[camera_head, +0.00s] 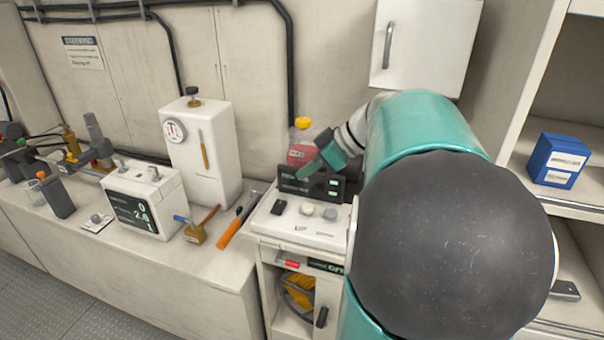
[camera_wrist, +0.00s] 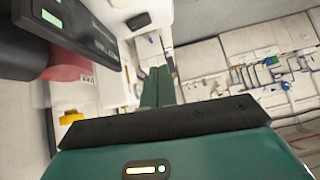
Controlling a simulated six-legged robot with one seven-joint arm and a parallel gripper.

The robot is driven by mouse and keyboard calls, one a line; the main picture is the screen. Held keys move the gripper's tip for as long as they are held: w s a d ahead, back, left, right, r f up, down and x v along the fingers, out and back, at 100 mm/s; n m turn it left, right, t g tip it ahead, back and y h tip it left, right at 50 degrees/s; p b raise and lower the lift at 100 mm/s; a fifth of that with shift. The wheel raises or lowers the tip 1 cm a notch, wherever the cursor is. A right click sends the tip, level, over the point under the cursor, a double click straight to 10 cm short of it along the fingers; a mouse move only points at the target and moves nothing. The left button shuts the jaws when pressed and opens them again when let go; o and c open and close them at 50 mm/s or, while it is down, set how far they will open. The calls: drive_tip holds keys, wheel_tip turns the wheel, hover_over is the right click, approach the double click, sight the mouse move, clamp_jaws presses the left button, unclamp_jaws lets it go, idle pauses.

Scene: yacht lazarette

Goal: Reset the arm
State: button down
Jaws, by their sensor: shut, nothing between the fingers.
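My teal arm fills the right middle of the head view and reaches back toward the wall. My gripper (camera_head: 308,168) shows small at its far end, beside a red bottle with a yellow cap (camera_head: 301,146) and above a black display panel (camera_head: 312,187). In the wrist view my gripper (camera_wrist: 156,86) has its two green fingers together, with nothing between them. There the red bottle (camera_wrist: 70,88) and the black panel (camera_wrist: 85,32) are close on the left. My arm hides part of the counter and wall. Whether the gripper touches the bottle or panel cannot be told.
A white cabinet (camera_head: 424,40) hangs on the wall behind my arm. To the left, the counter holds a white tank (camera_head: 203,150), a display box (camera_head: 146,203) and an orange-handled tool (camera_head: 232,230). A blue box (camera_head: 556,160) stands on the right shelf. Open floor (camera_head: 60,305) lies at lower left.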

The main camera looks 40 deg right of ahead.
idle(0.5)
drive_tip(key=s+a+f+m+h, duration=0.1)
drive_tip(key=s+a+f+m, duration=0.1)
drive_tip(key=a, duration=0.6)
drive_tip(key=s+a+f+m+g+h, duration=0.1)
drive_tip(key=s+a+m+h, duration=0.1)
drive_tip(key=s+a, duration=0.3)
drive_tip(key=s+a+f+m+h, duration=0.1)
drive_tip(key=s+a, duration=0.3)
drive_tip(key=a, duration=0.8)
drive_tip(key=shift+a+f+m+g+h, duration=0.35)
drive_tip(key=shift+f+h, duration=0.25)
drive_tip(key=shift+f, duration=0.2)
